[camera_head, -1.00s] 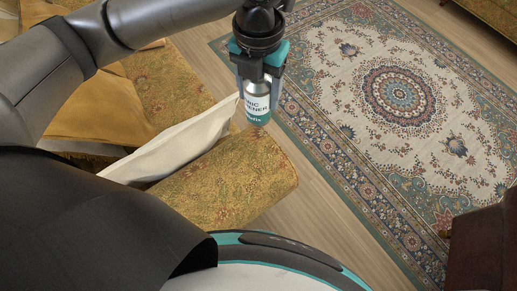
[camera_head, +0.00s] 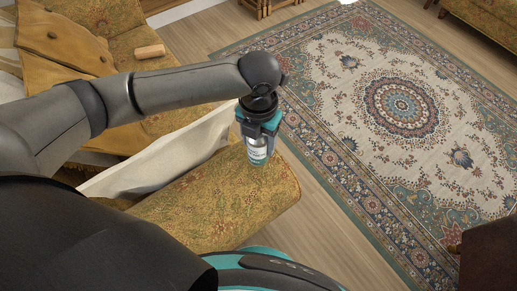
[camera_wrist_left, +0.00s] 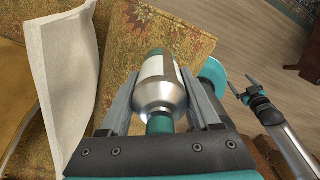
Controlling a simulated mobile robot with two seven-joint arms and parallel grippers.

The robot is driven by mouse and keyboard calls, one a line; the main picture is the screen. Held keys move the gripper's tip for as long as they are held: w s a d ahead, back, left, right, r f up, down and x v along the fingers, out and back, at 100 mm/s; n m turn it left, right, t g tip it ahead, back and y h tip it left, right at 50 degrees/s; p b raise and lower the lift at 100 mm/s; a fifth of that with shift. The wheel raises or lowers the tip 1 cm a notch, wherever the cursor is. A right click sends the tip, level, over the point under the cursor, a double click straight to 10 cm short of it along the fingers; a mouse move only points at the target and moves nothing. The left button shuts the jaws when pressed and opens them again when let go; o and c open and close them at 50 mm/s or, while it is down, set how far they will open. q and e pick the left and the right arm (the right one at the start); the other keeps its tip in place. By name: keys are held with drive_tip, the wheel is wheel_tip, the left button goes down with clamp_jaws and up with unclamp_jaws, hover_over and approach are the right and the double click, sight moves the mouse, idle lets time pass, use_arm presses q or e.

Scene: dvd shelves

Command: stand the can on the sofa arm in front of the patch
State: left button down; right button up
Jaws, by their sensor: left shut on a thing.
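The can (camera_head: 258,154), white and silver with teal ends, is held upright or nearly so in my left gripper (camera_head: 257,142). In the left wrist view the can (camera_wrist_left: 160,88) lies between the two fingers, which are shut on it. The sofa arm (camera_head: 200,205) has golden floral fabric; the can's lower end shows over its far right part. I cannot tell whether the can touches the fabric. I cannot make out a distinct patch. My right gripper (camera_wrist_left: 242,84) shows at the right of the left wrist view, its fingers apart and empty.
A small tan roll (camera_head: 150,51) lies on the seat, near a mustard throw (camera_head: 65,45). A patterned rug (camera_head: 385,110) covers the floor beyond. Dark furniture (camera_head: 485,245) stands at right.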

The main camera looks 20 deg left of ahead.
sight(258, 150)
use_arm(q)
wheel_tip(258, 150, down, 3)
drive_tip(key=shift+b, duration=0.5)
drive_tip(key=shift+f, duration=0.4)
use_arm(e)
drive_tip(key=shift+w+d+f, duration=0.3)
drive_tip(key=shift+w, duration=0.25)
drive_tip(key=shift+w+d+f, duration=0.25)
drive_tip(key=shift+w, duration=0.3)
use_arm(q)
drive_tip(key=shift+c, duration=2.3)
unclamp_jaws()
drive_tip(key=o, duration=0.4)
drive_tip(key=shift+c, duration=0.2)
use_arm(e)
drive_tip(key=shift+s, duration=0.3)
